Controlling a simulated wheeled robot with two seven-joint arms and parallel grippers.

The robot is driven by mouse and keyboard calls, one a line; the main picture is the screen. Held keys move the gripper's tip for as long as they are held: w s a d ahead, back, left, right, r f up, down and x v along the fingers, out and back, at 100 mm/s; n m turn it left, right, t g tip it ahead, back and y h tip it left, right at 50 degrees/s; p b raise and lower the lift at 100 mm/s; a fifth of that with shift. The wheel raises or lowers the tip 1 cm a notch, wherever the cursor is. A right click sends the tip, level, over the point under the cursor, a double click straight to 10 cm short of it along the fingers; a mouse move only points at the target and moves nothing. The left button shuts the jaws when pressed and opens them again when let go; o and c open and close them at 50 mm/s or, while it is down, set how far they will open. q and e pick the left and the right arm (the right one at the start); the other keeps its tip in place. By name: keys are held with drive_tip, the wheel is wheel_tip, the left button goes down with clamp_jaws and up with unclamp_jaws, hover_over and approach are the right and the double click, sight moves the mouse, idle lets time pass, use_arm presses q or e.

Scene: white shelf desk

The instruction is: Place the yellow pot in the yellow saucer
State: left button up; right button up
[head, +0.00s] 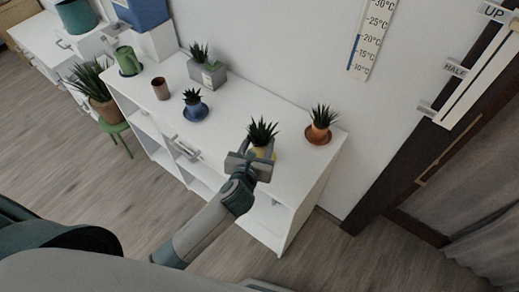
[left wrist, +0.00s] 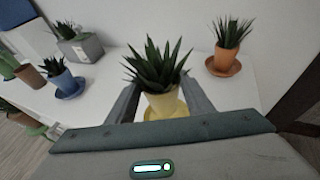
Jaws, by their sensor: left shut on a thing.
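The yellow pot (left wrist: 163,103) holds a spiky green plant and looks upright. In the left wrist view it stands between the two fingers of my left gripper (left wrist: 162,86), which is shut on it. The yellow saucer (left wrist: 181,107) shows just under and around the pot's lower part; I cannot tell whether the pot's base touches it. In the head view the yellow pot (head: 265,151) is over the front right part of the desk, partly hidden by my left gripper (head: 257,158). My right gripper is not in view.
An orange pot (head: 319,133) on its saucer stands to the right, a blue pot (head: 195,110) on its saucer to the left.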

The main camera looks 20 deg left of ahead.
sight(259, 152)
use_arm(q)
drive_tip(key=shift+f, duration=1.95)
drive_tip(key=shift+f, duration=0.2)
drive_tip(key=o, duration=1.4)
drive_tip(key=shift+r, duration=0.2)
drive_tip(key=shift+s+r, duration=0.1)
drive_tip(key=shift+s, duration=0.6)
drive_tip(key=b+v, duration=0.1)
drive_tip(key=v, duration=0.9)
drive_tip(key=shift+s+d+r, duration=0.1)
drive_tip(key=shift+s+r, duration=0.15)
